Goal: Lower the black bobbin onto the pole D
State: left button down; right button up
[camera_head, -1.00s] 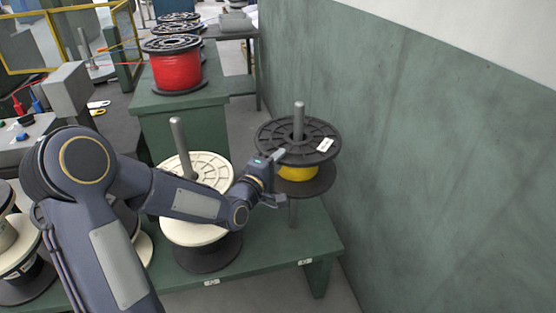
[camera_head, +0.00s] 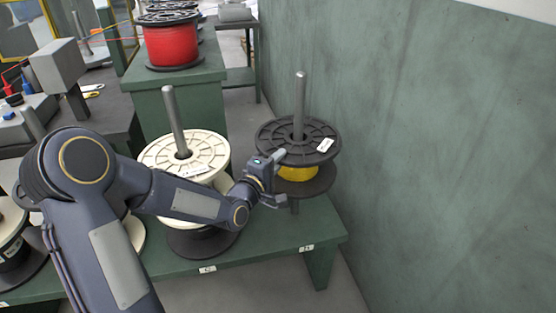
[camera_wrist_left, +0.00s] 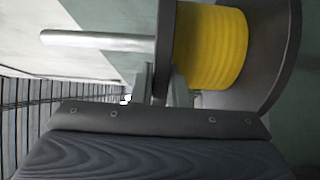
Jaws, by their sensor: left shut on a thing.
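The black bobbin (camera_head: 283,134), wound with yellow wire, is threaded on pole D (camera_head: 300,92) at the right end of the green bench. The pole sticks up through its hub, and a short length of pole shows below its lower flange, above the bench top. My left gripper (camera_head: 279,161) is shut on the bobbin's upper flange at its left side. In the left wrist view the yellow winding (camera_wrist_left: 210,47) and the dark flanges stand right by the fingers (camera_wrist_left: 165,85). My right gripper is not in view.
A cream spool (camera_head: 165,152) stands on the neighbouring pole, left of the black bobbin. A green wall (camera_head: 430,150) runs close on the right. A red spool (camera_head: 172,45) stands on a green cabinet behind. The bench's front edge (camera_head: 260,258) is clear.

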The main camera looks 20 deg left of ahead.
pick_arm(q)
notch_tip(320, 180, down, 18)
jog(key=b, duration=1.4)
jog(key=shift+r, duration=0.15)
jog(key=shift+f, duration=0.4)
dwell(0.6)
jog(key=c, duration=1.3)
grip_release()
jog(key=shift+c, duration=0.2)
jog(key=s+a+p, duration=0.1)
jog(key=s+p, duration=0.1)
jog(key=s, duration=0.5)
jog(key=shift+s+a+f, duration=0.15)
jog(key=shift+s+a, duration=0.05)
jog(key=shift+s, duration=0.15)
